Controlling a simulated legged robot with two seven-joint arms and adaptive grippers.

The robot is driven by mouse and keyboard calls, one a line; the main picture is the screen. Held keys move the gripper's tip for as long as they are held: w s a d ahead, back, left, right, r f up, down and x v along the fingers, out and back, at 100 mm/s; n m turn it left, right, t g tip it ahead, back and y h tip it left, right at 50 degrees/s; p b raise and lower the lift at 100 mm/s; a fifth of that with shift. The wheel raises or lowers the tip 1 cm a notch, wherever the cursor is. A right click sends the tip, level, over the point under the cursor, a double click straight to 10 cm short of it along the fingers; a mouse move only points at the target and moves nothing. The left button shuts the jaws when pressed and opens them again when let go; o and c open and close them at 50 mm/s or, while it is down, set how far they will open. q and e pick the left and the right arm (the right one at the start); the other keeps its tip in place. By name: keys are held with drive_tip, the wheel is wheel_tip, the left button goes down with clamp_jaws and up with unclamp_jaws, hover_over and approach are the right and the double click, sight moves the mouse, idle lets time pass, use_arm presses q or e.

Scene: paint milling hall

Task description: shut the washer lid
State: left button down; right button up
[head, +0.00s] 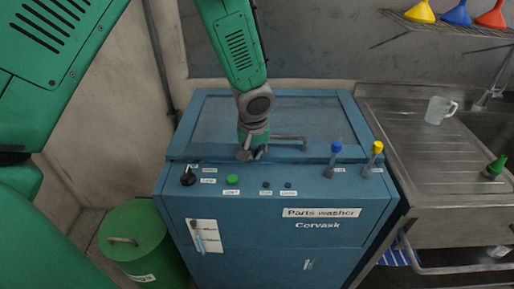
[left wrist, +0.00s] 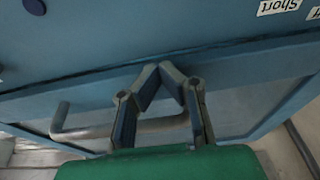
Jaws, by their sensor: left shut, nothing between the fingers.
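The blue parts washer (head: 330,240) stands in front of me. Its lid (head: 215,125), a blue frame around a grey panel, lies down flat or nearly flat on top; I cannot tell whether a small gap is left at its front edge. A grey bar handle (head: 290,138) sits near that edge and also shows in the left wrist view (left wrist: 72,133). My left gripper (head: 252,157) is shut and empty over the front edge of the lid, left of most of the handle. In the left wrist view its fingertips (left wrist: 168,70) meet by that edge; contact is unclear. My right gripper is out of view.
The washer's front panel carries a black knob (head: 188,179), a green button (head: 232,180) and blue-topped (head: 335,149) and yellow-topped (head: 377,148) levers. A steel sink (head: 420,160) with a clear jug (head: 438,110) adjoins right. A green bin (head: 145,235) stands left.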

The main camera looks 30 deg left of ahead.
use_arm(q)
drive_tip(key=shift+s+f, duration=0.1)
drive_tip(key=shift+f, duration=0.7)
drive_tip(key=shift+s, duration=0.2)
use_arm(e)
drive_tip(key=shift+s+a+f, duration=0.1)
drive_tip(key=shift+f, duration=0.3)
use_arm(q)
drive_tip(key=shift+w+d, duration=0.1)
drive_tip(key=r+p, duration=0.4)
drive_tip(key=shift+w+a+r, duration=0.25)
drive_tip(key=shift+a+r, duration=0.05)
drive_tip(key=s+v, duration=0.1)
drive_tip(key=v, duration=0.8)
drive_tip(key=shift+d+b, duration=0.3)
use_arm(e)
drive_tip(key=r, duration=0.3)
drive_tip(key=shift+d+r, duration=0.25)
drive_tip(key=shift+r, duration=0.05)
